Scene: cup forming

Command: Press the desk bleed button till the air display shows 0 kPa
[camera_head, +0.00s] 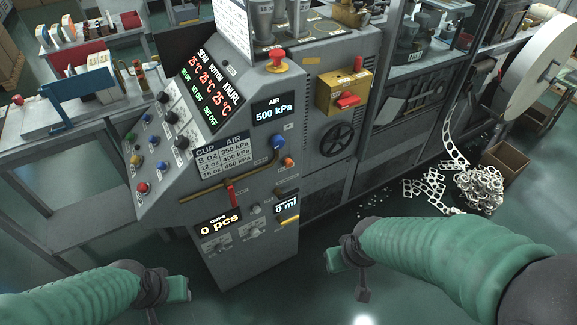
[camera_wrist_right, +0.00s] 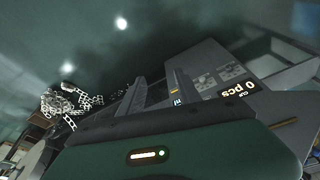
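The air display (camera_head: 273,112) on the machine's grey desk reads 500 kPa. More coloured buttons, green, blue, yellow and red (camera_head: 142,187), sit on the sloped panel at the left. I cannot read which one is the bleed button. My left gripper (camera_head: 178,290) is low at the left, away from the desk; its opening is unclear. My right gripper (camera_head: 347,272) is low, right of the desk, touching nothing. In the right wrist view its fingers (camera_wrist_right: 155,88) stand apart and empty.
A red mushroom button (camera_head: 277,60) tops the desk. A cups display (camera_head: 218,226) reads 0 pcs. Scrap webbing (camera_head: 478,188) lies at the right. Floor before the desk is clear.

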